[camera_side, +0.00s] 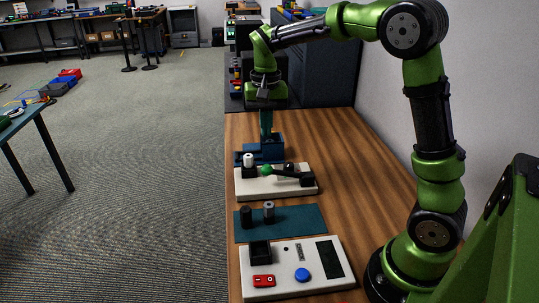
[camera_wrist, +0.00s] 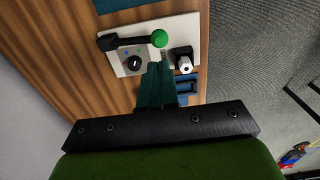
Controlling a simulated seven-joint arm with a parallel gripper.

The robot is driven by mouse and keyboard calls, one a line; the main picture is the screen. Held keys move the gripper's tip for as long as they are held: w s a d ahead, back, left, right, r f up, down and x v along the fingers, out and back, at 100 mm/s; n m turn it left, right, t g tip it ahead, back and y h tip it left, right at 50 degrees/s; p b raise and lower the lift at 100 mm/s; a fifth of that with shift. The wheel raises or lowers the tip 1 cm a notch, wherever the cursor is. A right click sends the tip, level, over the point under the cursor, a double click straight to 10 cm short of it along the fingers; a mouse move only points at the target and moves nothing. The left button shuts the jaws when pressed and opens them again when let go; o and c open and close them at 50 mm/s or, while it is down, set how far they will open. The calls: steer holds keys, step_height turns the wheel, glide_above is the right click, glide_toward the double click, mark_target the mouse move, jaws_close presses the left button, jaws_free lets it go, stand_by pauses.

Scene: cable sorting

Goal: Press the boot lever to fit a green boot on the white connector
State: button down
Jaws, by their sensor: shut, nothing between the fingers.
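The boot lever is a black arm (camera_side: 288,175) with a green ball knob (camera_side: 266,170), mounted on a white base (camera_side: 262,195). In the wrist view, the green knob (camera_wrist: 160,38) lies just beyond my fingertips and the black arm (camera_wrist: 130,41) runs left. A white connector (camera_side: 248,160) stands in a black holder beside the knob; the connector (camera_wrist: 185,66) also shows in the wrist view, right of my fingers. My gripper (camera_wrist: 160,66) is shut and empty, pointing down. In the side view my gripper (camera_side: 266,138) is behind the lever base. I cannot make out a green boot on the connector.
A blue fixture (camera_side: 275,145) stands close to my fingers. In front of the lever base, a teal mat (camera_side: 300,222) holds two small cylinders (camera_side: 246,216). Bare wood lies right.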

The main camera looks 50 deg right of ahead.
mark_target(265, 166)
step_height(265, 166, down, 9)
steer(key=shift+f, duration=0.1)
stand_by(0.4)
steer(key=shift+w+a+f, duration=0.2)
steer(key=shift+a+f, duration=0.05)
steer(key=shift+f, duration=0.15)
steer(key=f, duration=0.1)
steer(key=f+g+h, duration=0.1)
steer(key=w+a+f+g+h, duration=0.1)
steer(key=shift+f, duration=0.4)
steer(key=shift+w+a+f, duration=0.1)
steer(key=shift+f, duration=0.25)
steer(key=w+a+v, duration=0.1)
steer(key=v, duration=1.3)
steer(key=shift+w, duration=0.15)
